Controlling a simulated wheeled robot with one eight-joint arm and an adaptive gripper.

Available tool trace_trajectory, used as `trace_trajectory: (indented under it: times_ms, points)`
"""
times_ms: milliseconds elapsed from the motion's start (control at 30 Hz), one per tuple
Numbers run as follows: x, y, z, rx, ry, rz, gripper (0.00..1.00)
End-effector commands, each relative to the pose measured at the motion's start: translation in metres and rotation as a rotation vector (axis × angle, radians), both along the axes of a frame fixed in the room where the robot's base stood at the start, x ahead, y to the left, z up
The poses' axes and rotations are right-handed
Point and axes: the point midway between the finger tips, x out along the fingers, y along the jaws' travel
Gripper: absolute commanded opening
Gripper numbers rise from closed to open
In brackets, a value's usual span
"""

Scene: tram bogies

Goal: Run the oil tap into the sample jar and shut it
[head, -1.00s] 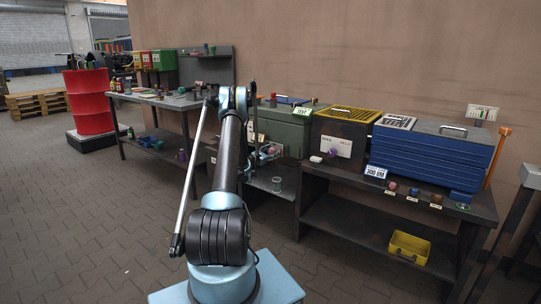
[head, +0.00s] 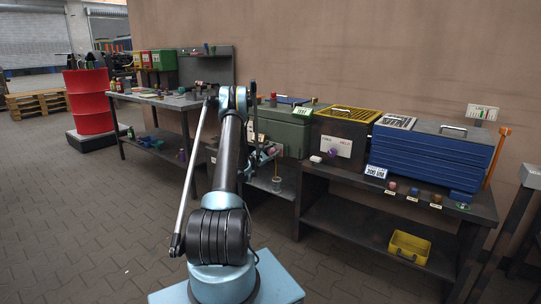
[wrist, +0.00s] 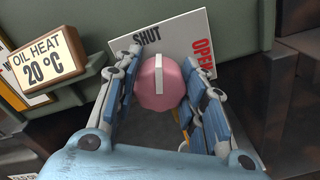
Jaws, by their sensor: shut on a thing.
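The oil tap has a pink knob (wrist: 160,85) with a white pointer bar, in front of a white plate (wrist: 180,42) marked SHUT and OPEN. In the wrist view the bar stands nearly upright, near the end of the word SHUT. My gripper (wrist: 165,95) is shut on the knob, one finger on each side. The head view shows my gripper (head: 264,156) small at the tank front. The small glass sample jar (head: 277,185) stands below it on a low shelf. A thin brownish line runs down towards the jar, apparently oil. The jar's fill level is too small to read.
The green tank (head: 283,132) stands behind the tap. A bench (head: 330,178) with a dark box and a blue chest (head: 430,158) is to the right.

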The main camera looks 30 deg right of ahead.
Motion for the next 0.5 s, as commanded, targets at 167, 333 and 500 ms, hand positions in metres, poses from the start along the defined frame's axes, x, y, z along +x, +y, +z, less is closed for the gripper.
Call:
trace_trajectory:
  times_ms: [167,333,500]
  points:
    - [-0.0013,-0.0010,-0.0004,0.024,-0.057,-0.002,0.14]
    - [-0.0015,-0.0010,-0.0004,0.026,-0.062,-0.002,0.14]
    - [-0.0017,-0.0011,-0.0004,0.026,-0.061,-0.003,0.47]
